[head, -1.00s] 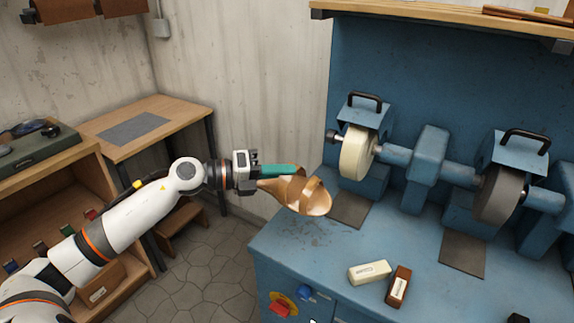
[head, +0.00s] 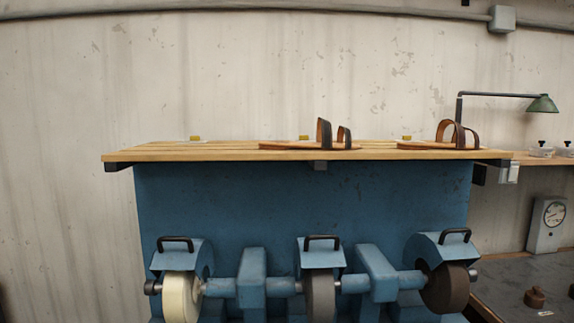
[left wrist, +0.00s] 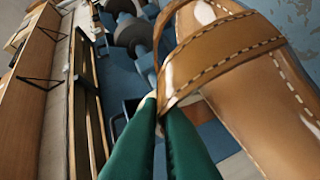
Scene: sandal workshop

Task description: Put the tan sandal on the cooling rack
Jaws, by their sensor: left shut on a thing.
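The tan sandal (left wrist: 245,65), with pale stitching and a wide strap, fills the right of the left wrist view. My left gripper (left wrist: 162,110), with green fingers, is shut on it at the strap side. Neither shows in the head view now. The cooling rack appears to be the slatted wooden shelf (head: 220,156) above the blue machine. Two brown sandals sit on it, one near the middle (head: 300,146) and one at the right (head: 437,144). The left part of the rack is bare. My right gripper is not in view.
Small yellow marks, one at the left (head: 195,138), line the rack's back edge. Below stands the blue grinder (head: 252,285) with several wheels and black handles. A green lamp (head: 543,103) and a dial box (head: 547,224) are at right.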

